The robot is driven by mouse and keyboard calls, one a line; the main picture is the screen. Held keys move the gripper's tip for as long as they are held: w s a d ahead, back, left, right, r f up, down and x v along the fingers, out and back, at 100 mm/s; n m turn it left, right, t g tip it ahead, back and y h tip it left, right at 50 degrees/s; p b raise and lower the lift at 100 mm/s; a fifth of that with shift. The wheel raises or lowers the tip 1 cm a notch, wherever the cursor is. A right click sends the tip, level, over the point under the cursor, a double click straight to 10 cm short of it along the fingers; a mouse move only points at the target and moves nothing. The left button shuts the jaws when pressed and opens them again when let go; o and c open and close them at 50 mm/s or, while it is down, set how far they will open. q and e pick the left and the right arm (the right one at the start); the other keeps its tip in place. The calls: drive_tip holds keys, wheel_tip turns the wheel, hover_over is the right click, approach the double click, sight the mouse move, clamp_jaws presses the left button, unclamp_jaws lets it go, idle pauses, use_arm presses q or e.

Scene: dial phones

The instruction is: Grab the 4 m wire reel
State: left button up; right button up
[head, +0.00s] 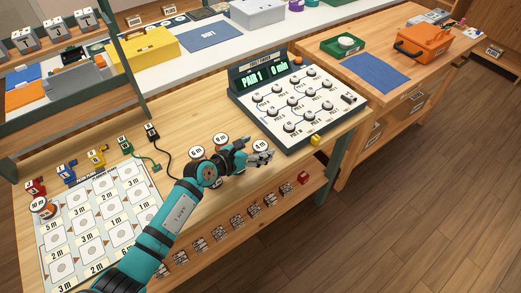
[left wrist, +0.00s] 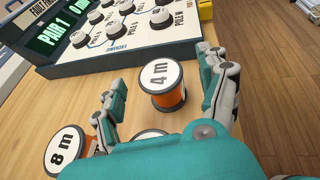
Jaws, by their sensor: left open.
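The 4 m wire reel (left wrist: 166,92) stands upright on the wooden table, an orange spool with a white labelled top. In the head view the reel (head: 261,146) sits just in front of the fault-finder console. My left gripper (head: 254,152) is open, low over the table, its fingers pointing at the reel. In the left wrist view the reel lies ahead, between the spread fingers of the gripper (left wrist: 171,82), with gaps visible on both sides. Other reels, marked 8 m (left wrist: 67,150) and 6 m (head: 196,152), stand nearby. My right gripper is out of view.
The console (head: 298,105) with knobs and a green display stands just behind the reel. Another white-topped reel (left wrist: 150,133) is mostly hidden by my gripper. A labelled mat (head: 98,222) lies at the left, with a 10 m reel (head: 42,207) at its corner.

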use_arm(q)
drive_tip(key=c, duration=1.3)
